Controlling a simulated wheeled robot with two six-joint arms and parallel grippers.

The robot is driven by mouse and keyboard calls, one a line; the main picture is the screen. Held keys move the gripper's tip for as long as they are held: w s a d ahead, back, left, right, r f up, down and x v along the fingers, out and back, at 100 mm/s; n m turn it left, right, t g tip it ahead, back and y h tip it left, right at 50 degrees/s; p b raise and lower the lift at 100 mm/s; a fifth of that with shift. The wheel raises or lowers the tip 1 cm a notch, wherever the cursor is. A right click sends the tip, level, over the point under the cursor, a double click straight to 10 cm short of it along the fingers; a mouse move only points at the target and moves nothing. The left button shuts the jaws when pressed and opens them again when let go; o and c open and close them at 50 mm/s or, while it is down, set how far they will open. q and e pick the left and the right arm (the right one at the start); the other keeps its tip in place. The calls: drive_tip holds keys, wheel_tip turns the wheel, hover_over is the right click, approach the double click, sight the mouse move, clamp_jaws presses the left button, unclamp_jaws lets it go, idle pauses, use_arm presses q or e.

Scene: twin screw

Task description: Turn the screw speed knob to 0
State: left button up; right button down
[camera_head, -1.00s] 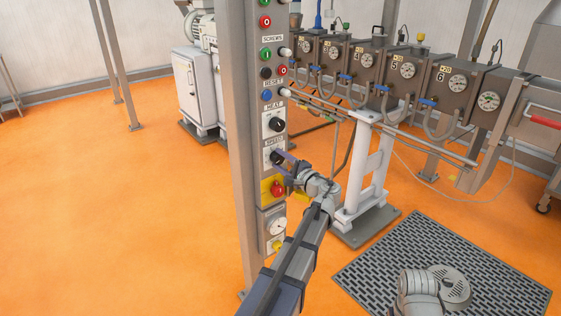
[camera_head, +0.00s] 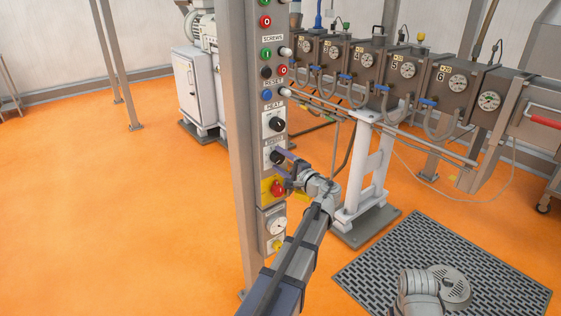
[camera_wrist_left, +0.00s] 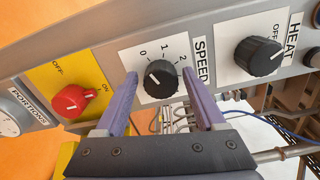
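The screw speed knob (camera_wrist_left: 161,78) is black and round, on a white plate marked 0, 1 and 2 and labelled SPEED. Its white pointer mark lies on its left side, on the side of the 0; its exact reading is hard to tell. In the head view the knob (camera_head: 277,157) is on the lower part of the control column. My left gripper (camera_wrist_left: 159,77) is open, with one purple finger on each side of the knob and gaps visible between. It also shows in the head view (camera_head: 284,161), just right of the knob.
The black HEAT knob (camera_wrist_left: 259,56) is to the right in the wrist view. A red switch (camera_wrist_left: 73,101) on a yellow plate is to the left. The column (camera_head: 244,170) carries several other buttons. A row of grey barrel units (camera_head: 405,70) stands behind.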

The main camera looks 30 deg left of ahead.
use_arm(q)
drive_tip(key=shift+o, duration=0.5)
drive_tip(key=shift+d, duration=0.1)
drive_tip(key=v, duration=0.7)
drive_tip(key=shift+s+d, duration=0.15)
drive_tip(key=shift+d, duration=0.1)
drive_tip(key=s+d+f+n+g+h+p, duration=0.1)
drive_tip(key=s+d+g+h+p, duration=0.2)
drive_tip(key=s+d+h+p, duration=0.4)
drive_tip(key=s+d+n+g+h+p, duration=0.1)
drive_tip(key=s+d+g+h+p, duration=0.3)
drive_tip(key=s+d+h+p, duration=0.4)
drive_tip(key=s+d+p, duration=0.2)
drive_tip(key=s+d, duration=0.2)
drive_tip(key=d, duration=0.3)
drive_tip(key=s+d+p, duration=0.3)
drive_tip(key=s+d, duration=0.2)
drive_tip(key=d, duration=0.2)
drive_tip(key=shift+d+f+n, duration=0.2)
drive_tip(key=shift+f+n, duration=0.15)
drive_tip(key=shift+n, duration=0.05)
